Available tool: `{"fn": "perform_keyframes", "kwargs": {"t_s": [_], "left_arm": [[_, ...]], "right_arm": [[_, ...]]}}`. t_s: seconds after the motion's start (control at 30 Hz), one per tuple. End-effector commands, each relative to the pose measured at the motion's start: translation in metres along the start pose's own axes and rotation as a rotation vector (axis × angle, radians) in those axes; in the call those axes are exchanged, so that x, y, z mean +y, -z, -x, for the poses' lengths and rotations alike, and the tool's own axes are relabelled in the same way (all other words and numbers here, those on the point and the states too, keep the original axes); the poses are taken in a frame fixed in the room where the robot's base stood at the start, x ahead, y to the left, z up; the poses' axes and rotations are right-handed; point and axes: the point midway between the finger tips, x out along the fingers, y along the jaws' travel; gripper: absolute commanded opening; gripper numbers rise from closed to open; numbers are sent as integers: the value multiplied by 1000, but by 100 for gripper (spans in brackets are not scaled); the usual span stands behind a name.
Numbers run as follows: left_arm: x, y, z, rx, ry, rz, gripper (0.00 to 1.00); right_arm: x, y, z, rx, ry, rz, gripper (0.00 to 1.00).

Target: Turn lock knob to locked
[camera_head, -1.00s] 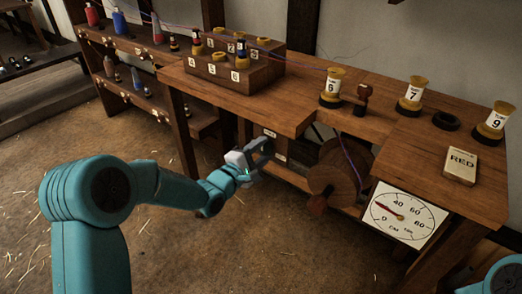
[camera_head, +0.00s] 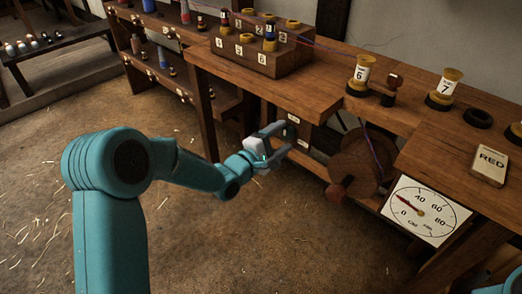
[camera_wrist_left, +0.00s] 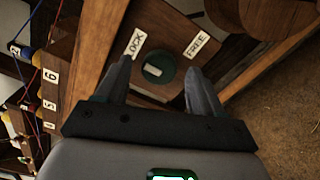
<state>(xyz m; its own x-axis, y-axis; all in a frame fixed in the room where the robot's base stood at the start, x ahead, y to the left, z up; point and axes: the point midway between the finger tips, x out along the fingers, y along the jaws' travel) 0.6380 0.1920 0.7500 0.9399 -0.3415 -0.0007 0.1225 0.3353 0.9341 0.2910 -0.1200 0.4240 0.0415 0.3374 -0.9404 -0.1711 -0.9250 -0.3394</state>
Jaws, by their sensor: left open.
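The lock knob (camera_wrist_left: 158,68) is a dark green disc with a pale bar across it, on a wooden panel in the left wrist view. A LOCK label (camera_wrist_left: 135,42) sits above left of it and a FREE label (camera_wrist_left: 197,45) above right. The bar lies nearly level in that picture; I cannot tell which label it points at. My left gripper (camera_wrist_left: 158,74) is open, its fingers on either side of the knob in that picture, with no clear contact. In the head view my left gripper (camera_head: 281,141) is by the panel under the bench. My right gripper is out of view.
A round wooden reel (camera_head: 355,165) and a white dial (camera_head: 425,211) are right of the panel. The floor (camera_head: 60,180) at left is open, with straw.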

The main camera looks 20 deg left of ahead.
Motion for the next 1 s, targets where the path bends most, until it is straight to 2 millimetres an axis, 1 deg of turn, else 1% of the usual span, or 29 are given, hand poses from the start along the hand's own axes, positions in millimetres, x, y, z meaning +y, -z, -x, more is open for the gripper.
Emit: {"fn": "perform_keyframes", "kwargs": {"t_s": [0.3,0.4,0.5,0.6,0.7,1.0], "left_arm": [[2,1,83,4,0,0,68],[2,1,107,5,1,1,68],[1,0,126,4,1,2,68],[1,0,139,3,1,1,68],[0,0,146,1,1,-1,68],[0,0,149,0,0,0,68]], "right_arm": [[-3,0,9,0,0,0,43],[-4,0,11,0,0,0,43],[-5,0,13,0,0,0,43],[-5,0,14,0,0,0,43],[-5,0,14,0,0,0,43],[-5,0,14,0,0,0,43]]}}
